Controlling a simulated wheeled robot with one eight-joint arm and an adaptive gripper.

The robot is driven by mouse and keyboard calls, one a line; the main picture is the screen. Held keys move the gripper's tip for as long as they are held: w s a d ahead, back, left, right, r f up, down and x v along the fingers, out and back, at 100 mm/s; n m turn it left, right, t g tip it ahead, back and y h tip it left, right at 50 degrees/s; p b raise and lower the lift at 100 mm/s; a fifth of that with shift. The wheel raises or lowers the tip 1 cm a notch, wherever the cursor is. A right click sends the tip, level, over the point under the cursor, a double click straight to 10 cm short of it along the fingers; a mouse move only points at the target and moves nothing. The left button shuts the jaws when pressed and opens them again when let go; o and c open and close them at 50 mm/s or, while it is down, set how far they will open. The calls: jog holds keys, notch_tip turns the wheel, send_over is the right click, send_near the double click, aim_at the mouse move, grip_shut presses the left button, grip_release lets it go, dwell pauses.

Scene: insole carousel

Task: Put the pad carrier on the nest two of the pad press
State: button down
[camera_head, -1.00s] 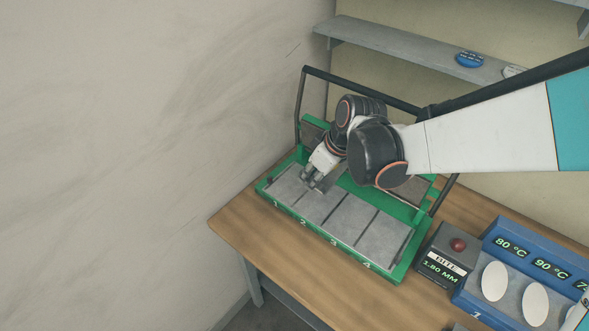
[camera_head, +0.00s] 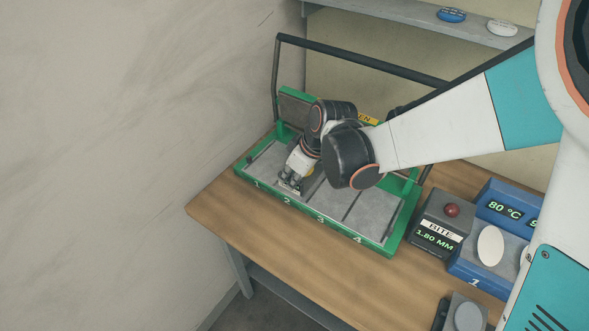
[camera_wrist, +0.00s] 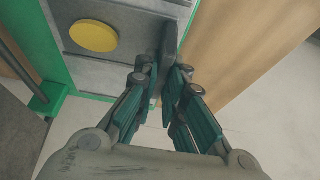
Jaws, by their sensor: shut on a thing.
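The pad press (camera_head: 340,231) is a green frame on the bench with grey nests numbered 1 to 4, its dark bar raised behind. My gripper (camera_head: 290,184) points down over the front part of nest two (camera_head: 303,196). In the wrist view my gripper (camera_wrist: 162,88) is shut on an upright grey tab of the pad carrier (camera_wrist: 168,48). A round yellow pad (camera_wrist: 93,36) lies on the grey surface beside the tab. In the head view the carrier is mostly hidden by my gripper. I cannot tell whether it touches the nest.
A grey box reading BITE 1.80 MM (camera_head: 440,228) with a red button stands right of the press. A shelf (camera_head: 400,22) hangs behind.

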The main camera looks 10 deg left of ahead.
jog(key=c, duration=1.7)
grip_release()
jog(key=shift+w+d+f, duration=0.1)
jog(key=shift+f, duration=0.15)
jog(key=shift+o, duration=0.2)
jog(key=shift+r, duration=0.1)
jog(key=p+v, duration=0.8)
jog(key=v, duration=0.4)
